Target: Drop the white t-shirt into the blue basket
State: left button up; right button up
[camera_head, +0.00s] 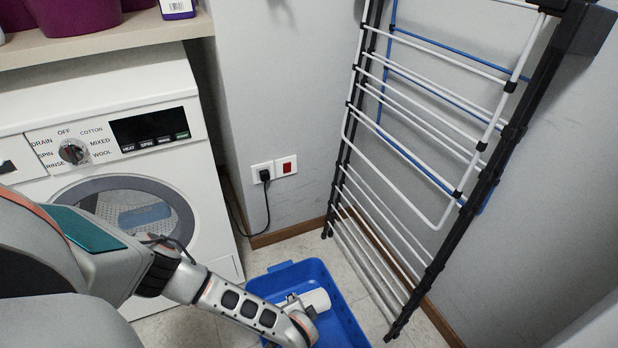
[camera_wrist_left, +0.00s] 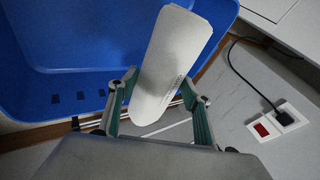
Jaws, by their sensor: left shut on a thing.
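The white t-shirt (camera_head: 318,299) shows as a smooth, rolled white shape. My left gripper (camera_head: 301,304) is shut on it, over the blue basket (camera_head: 350,324) at the bottom centre of the head view. In the left wrist view the t-shirt (camera_wrist_left: 172,62) stands long and narrow between the fingers of my left gripper (camera_wrist_left: 158,98), with the blue basket (camera_wrist_left: 75,85) behind it at the upper left. The gap between the t-shirt and the basket floor cannot be judged. My arm hides the near left part of the basket. My right gripper is not in view.
A white washing machine (camera_head: 95,120) stands at the left, under a shelf (camera_head: 100,40). A drying rack (camera_head: 430,130) leans close to the right of the basket. A socket (camera_head: 275,169) with a hanging black cable is on the wall behind. Floor room around the basket is narrow.

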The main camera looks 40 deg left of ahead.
pick_arm(q)
jog(key=shift+r, duration=0.1)
jog(key=o, duration=1.4)
jog(key=shift+v, duration=6)
jog(key=shift+w, duration=0.1)
